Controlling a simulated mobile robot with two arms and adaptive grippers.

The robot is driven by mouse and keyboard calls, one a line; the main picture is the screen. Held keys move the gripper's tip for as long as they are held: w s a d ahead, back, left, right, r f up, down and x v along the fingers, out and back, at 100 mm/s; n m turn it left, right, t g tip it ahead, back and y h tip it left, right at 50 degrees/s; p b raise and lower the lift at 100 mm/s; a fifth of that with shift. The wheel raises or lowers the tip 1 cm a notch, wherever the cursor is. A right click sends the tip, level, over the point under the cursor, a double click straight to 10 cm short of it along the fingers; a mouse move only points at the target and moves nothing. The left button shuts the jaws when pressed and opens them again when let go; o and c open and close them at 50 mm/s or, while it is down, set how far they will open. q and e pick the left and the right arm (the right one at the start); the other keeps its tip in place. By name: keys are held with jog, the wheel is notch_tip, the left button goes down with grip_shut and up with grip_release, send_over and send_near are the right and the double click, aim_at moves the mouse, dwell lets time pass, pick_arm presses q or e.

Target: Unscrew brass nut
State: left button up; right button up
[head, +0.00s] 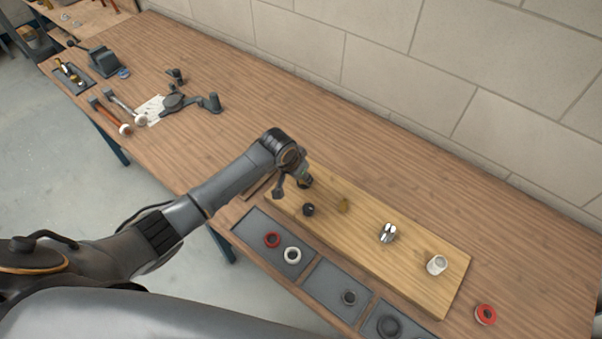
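The gripper hides part of the board's end.
A dark fitting (308,210), a chrome fitting (388,233) and a white fitting (437,265) are on the board. Grey trays (322,284) with rings lie along the front edge. A red roll (485,314) lies right. Tools and a vise (103,60) stand far left. The bench behind the board is clear.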

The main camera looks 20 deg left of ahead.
pick_arm(q)
jog(key=shift+d+r+n+y+p, duration=0.15)
jog(key=shift+n+y+p, duration=0.35)
jog(key=shift+n+p, duration=0.55)
jog(key=shift+d+n, duration=0.2)
jog(key=shift+n, duration=0.35)
jog(key=n+y, duration=0.1)
jog(key=n, duration=0.1)
jog(key=shift+n, duration=0.4)
jog(key=shift+d+n+y, duration=0.3)
jog(key=shift+n+y, duration=0.3)
jog(key=shift+n, duration=0.4)
jog(key=n+y, duration=0.1)
jog(key=n, duration=0.3)
jog(key=shift+w+d+g, duration=0.1)
jog(key=shift+g, duration=0.3)
jog(key=o, duration=1.3)
jog(key=shift+c, duration=0.2)
jog(key=shift+o, duration=0.2)
